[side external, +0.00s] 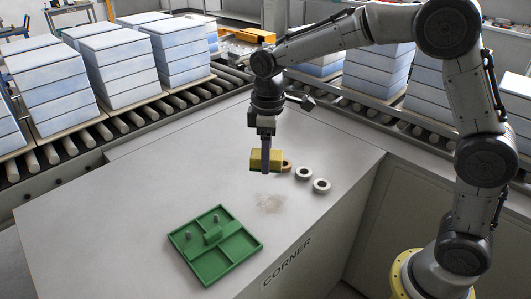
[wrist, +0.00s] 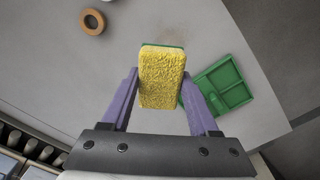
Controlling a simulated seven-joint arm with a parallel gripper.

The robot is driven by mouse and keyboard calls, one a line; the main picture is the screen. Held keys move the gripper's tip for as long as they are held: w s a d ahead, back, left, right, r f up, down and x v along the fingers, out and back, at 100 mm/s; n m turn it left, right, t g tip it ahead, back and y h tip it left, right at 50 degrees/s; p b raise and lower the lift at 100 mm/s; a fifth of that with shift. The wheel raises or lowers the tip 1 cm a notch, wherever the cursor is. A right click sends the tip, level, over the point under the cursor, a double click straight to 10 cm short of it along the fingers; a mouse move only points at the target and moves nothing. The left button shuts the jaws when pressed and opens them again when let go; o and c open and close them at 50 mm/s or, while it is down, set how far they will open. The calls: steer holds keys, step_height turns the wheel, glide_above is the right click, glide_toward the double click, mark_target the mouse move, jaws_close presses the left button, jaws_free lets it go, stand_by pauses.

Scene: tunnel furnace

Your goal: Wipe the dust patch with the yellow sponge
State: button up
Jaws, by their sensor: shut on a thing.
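The yellow sponge (side external: 257,160) has a green layer on one face. My gripper (side external: 266,163) is shut on it and holds it above the grey worktop. In the wrist view the sponge (wrist: 161,80) sits between the two purple fingers of my gripper (wrist: 160,95). The dust patch (side external: 270,203) is a faint brownish smudge on the worktop, in front of the sponge in the side view. In the wrist view the dust patch (wrist: 178,50) shows just past the sponge, partly hidden by it.
A green compartment tray (side external: 240,243) with small pegs lies in front of the dust patch. A brown ring (side external: 287,166) and two white rings (side external: 303,173) (side external: 321,185) lie to the right. Roller conveyors (side external: 120,121) with stacked blue-white blocks border the worktop (side external: 120,205), whose left part is clear.

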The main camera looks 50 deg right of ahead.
mark_target(258, 221)
steer(key=shift+d+f+m, duration=0.8)
steer(key=shift+f+m, duration=0.4)
steer(key=shift+f, duration=0.3)
steer(key=shift+d+f+m, duration=0.85)
steer(key=shift+f+m, duration=0.35)
steer(key=shift+f, duration=0.25)
steer(key=shift+d+f+m, duration=0.8)
steer(key=shift+f+m, duration=0.4)
steer(key=shift+f, duration=0.3)
steer(key=shift+a+f, duration=0.3)
steer(key=shift+f, duration=0.3)
steer(key=shift+a+f, duration=0.3)
steer(key=shift+f, duration=0.3)
steer(key=shift+a, duration=4.55)
steer(key=shift+s+a+f, duration=0.1)
steer(key=shift+a, duration=0.5)
steer(key=shift+s, duration=0.85)
steer(key=shift+d, duration=5.8)
steer(key=shift+s, duration=0.7)
steer(key=shift+s+a, duration=0.15)
steer(key=shift+s, duration=0.1)
steer(key=shift+w+a, duration=0.1)
steer(key=shift+a, duration=5.6)
step_height(258, 221, up, 8)
steer(key=shift+d, duration=0.15)
